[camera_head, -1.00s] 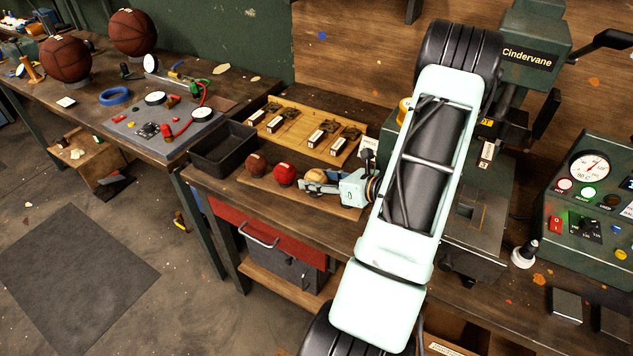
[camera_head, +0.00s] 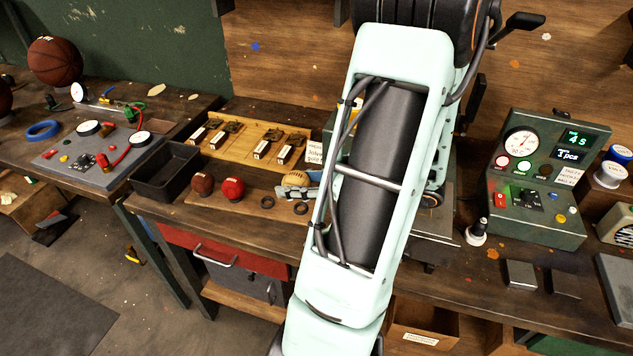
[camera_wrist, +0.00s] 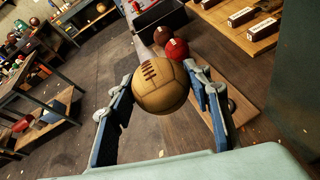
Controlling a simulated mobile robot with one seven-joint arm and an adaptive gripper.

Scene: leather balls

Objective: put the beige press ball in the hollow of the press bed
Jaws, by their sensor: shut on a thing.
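The beige press ball (camera_head: 295,180), with dark stitching, is between the fingers of my gripper (camera_head: 304,190). In the wrist view the beige ball (camera_wrist: 160,88) sits between both blue-grey fingers of my gripper (camera_wrist: 163,92), which are closed on its sides. The ball is held above the brown board on the bench, with black rings visible below it in the head view. The press bed (camera_head: 440,222) is to the right, mostly hidden behind my arm. Its hollow is hidden.
A brown ball (camera_head: 203,182) and a red ball (camera_head: 233,189) stand left of my gripper, near a black tray (camera_head: 165,172). A wooden board (camera_head: 245,146) with labelled pieces lies behind. A green control box (camera_head: 545,180) stands right of the press, with a dark-knobbed tool (camera_head: 477,232) beside it.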

